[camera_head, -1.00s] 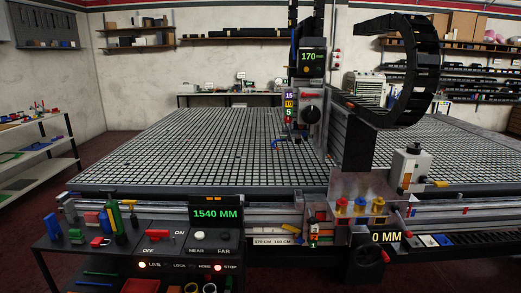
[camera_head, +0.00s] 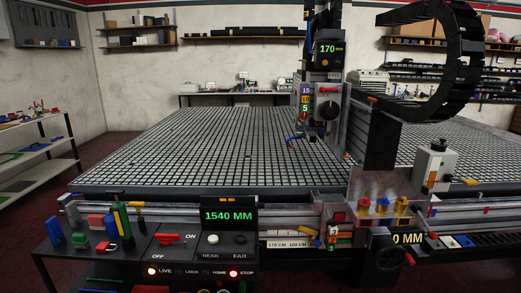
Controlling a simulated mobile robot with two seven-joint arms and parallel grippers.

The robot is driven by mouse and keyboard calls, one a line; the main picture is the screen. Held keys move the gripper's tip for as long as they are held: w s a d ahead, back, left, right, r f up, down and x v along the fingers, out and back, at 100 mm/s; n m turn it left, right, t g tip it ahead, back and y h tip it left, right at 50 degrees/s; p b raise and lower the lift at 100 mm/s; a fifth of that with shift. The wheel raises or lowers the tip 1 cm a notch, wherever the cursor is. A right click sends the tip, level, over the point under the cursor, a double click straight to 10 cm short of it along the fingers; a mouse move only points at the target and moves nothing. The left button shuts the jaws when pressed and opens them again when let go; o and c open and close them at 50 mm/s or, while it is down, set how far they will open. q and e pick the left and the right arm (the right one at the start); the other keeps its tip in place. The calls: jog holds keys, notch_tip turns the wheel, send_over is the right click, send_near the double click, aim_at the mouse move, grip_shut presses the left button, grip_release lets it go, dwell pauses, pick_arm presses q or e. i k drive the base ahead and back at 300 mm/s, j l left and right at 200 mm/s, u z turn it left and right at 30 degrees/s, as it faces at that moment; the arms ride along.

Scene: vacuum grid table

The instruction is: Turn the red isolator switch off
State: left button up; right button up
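The red isolator switch (camera_head: 167,239) is a red handle on a dark sloping panel at the lower left of the head view. The word ON stands at its upper right and OFF below it. The handle is small, and I cannot tell for sure which mark it points to. A lamp (camera_head: 152,272) labelled LIVE is lit below the panel. Neither of my grippers is in view, and nothing of mine touches the switch.
A 1540 MM display (camera_head: 228,216) and a NEAR/FAR control (camera_head: 213,239) stand right of the switch. Left of it are a red padlock-like piece (camera_head: 110,246) and green and blue tools (camera_head: 122,220). The grid table (camera_head: 215,150) lies behind; a gantry (camera_head: 385,140) rises right.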

aim_at(165, 239)
jog(key=i+j, duration=0.2)
jog(key=j, duration=0.15)
jog(key=i+j, duration=0.15)
jog(key=j, duration=0.25)
jog(key=i+j, duration=0.2)
jog(key=j, duration=0.15)
jog(key=i+j, duration=0.2)
jog(key=j, duration=0.2)
jog(key=i+j, duration=0.2)
jog(key=j, duration=0.15)
jog(key=i+j, duration=0.15)
jog(key=j, duration=0.25)
jog(key=i+j, duration=0.2)
jog(key=j, duration=0.15)
